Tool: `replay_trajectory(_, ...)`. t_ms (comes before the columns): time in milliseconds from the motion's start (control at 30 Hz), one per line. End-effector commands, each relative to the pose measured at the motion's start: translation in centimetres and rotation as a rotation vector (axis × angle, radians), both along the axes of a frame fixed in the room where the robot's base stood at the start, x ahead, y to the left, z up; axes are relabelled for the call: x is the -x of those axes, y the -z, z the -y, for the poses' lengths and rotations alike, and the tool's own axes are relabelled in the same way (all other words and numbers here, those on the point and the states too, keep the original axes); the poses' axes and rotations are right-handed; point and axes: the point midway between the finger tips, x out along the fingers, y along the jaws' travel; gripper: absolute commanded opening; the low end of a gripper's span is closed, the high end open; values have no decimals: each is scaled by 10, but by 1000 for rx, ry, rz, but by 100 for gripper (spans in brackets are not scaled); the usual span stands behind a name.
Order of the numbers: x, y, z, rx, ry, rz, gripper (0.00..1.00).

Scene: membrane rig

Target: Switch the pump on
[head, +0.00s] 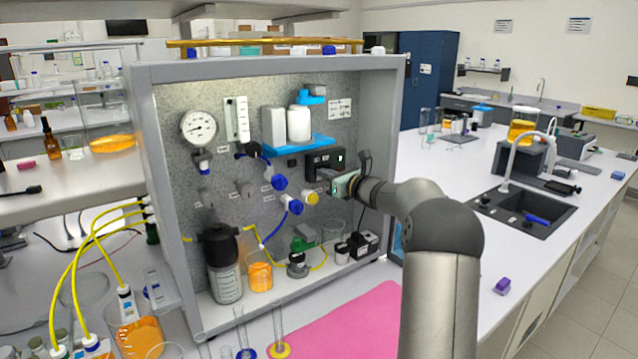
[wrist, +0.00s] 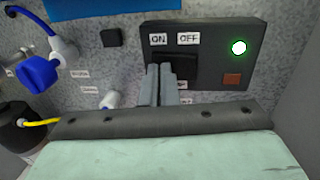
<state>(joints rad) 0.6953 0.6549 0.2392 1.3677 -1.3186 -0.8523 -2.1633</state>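The black pump control box (wrist: 205,70) is fixed to the rig's back panel, with ON and OFF labels along its top. A bright green light (wrist: 239,47) glows on its right side, above a brownish-red square (wrist: 232,80). In the head view the box (head: 322,157) is partly behind my gripper. My gripper (wrist: 160,70) is shut, its two fingers together and empty. The fingertips are at the dark switch (wrist: 183,64) below the labels, just under ON. I cannot tell whether they touch it. The fingers hide part of the switch, so its position is unclear.
A blue-handled valve (wrist: 40,72) is left of the box. In the head view, a blue shelf (head: 300,146) with white containers sits above it. The grey frame's right post (head: 390,110) stands close to my arm. Tubing, a beaker (head: 259,275) and a dark bottle (head: 222,262) are below.

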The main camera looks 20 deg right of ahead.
Motion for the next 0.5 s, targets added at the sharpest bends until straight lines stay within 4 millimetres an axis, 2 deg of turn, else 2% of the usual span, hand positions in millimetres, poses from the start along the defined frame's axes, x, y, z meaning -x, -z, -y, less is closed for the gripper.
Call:
replay_trajectory(267, 2, 1, -3, -1, -6, 0, 0)
replay_trajectory(500, 28, 8, -6, 3, -13, 2, 0)
